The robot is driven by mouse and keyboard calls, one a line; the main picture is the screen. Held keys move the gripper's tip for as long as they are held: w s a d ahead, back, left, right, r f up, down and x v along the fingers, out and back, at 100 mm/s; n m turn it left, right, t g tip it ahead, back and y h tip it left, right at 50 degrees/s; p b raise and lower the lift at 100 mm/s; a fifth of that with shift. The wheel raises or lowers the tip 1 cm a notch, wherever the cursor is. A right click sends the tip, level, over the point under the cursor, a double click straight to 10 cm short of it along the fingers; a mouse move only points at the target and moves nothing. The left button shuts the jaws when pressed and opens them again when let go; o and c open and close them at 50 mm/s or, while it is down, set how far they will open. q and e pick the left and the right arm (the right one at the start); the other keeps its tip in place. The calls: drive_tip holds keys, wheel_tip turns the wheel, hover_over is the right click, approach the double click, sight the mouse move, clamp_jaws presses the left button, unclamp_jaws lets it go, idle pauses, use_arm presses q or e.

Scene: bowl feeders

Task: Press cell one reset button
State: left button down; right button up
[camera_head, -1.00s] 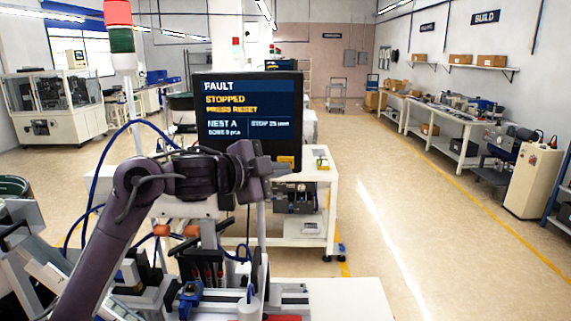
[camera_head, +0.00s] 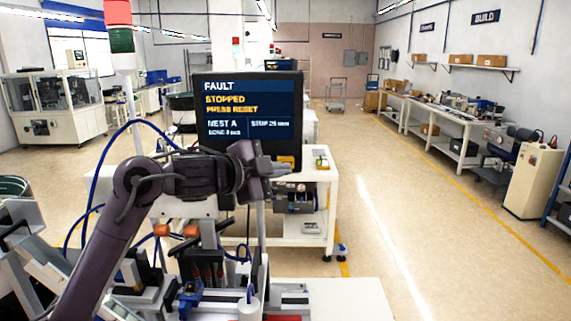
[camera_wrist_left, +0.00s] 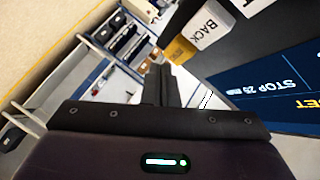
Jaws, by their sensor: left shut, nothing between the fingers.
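The cell's dark screen panel (camera_head: 248,120) stands in the middle of the head view and reads FAULT, STOPPED, PRESS RESET. A small yellow key (camera_head: 287,159) shows at its lower right corner. No reset label is readable on the yellow key. My left gripper (camera_head: 287,171) is shut and empty, just below the yellow key in the head view. In the left wrist view its fingertips (camera_wrist_left: 160,70) are close to that key; I cannot tell whether they touch. My right gripper is out of view.
A red and green signal tower (camera_head: 120,28) rises left of the screen. Fixtures and blue hoses crowd the machine below my arm. A white bench (camera_head: 325,190) stands behind the screen. The floor to the right is open, with a long workbench (camera_head: 450,128) along the wall.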

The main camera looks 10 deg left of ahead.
use_arm(q)
drive_tip(key=shift+w, duration=0.1)
drive_tip(key=shift+w+a, duration=0.1)
drive_tip(key=shift+w, duration=0.25)
idle(0.3)
drive_tip(key=shift+w+a+p, duration=0.1)
drive_tip(key=shift+w+p, duration=0.3)
drive_tip(key=shift+w, duration=0.05)
idle(0.6)
idle(0.4)
drive_tip(key=shift+s, duration=0.9)
drive_tip(key=shift+d, duration=0.2)
drive_tip(key=s, duration=0.3)
drive_tip(key=s+d, duration=0.1)
drive_tip(key=s, duration=0.1)
